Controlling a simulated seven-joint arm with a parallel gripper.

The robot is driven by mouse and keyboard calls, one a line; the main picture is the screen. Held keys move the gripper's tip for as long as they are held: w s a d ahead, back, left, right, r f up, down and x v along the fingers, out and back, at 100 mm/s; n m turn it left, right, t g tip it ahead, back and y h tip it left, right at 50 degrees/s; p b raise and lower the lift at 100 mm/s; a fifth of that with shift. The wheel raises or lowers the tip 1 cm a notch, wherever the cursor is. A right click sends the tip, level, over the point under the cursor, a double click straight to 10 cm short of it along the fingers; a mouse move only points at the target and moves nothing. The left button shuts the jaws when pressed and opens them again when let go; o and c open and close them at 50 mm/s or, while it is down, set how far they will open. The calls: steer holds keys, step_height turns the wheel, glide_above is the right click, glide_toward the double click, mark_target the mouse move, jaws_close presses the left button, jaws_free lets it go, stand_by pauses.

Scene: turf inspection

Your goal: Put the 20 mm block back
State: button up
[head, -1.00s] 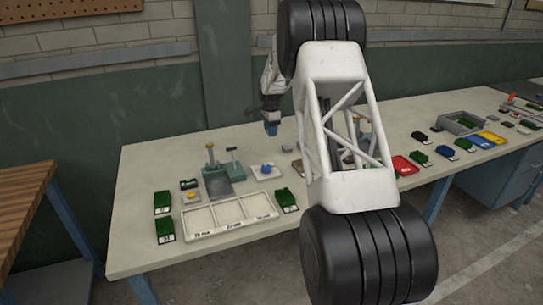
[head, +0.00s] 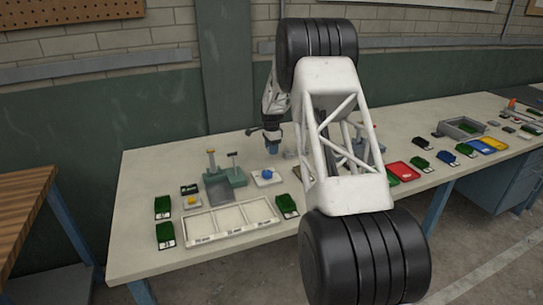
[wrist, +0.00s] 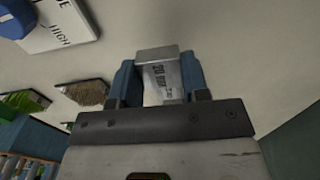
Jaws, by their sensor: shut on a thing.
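My gripper (head: 272,148) is over the back of the bench in the head view, small and partly dark against the wall. In the wrist view its two blue fingers are shut on a pale metal block (wrist: 161,72), gripped from both sides. Dark print on the block's face is blurred and seems to be a size marking. The block cannot be made out in the head view. Whether it touches the bench is unclear.
A white three-compartment tray (head: 190,230) with labelled front lies at the bench front. A white plate with a blue knob (head: 267,174), a green stand (head: 236,177) and green pieces (head: 164,208) lie nearby. My white arm link hides the bench middle.

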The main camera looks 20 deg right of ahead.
mark_target(272, 160)
steer(key=shift+f, duration=1.85)
steer(key=shift+f, duration=0.15)
steer(key=o, duration=1.2)
steer(key=shift+c, duration=0.2)
step_height(272, 160, up, 12)
steer(key=shift+r, duration=0.2)
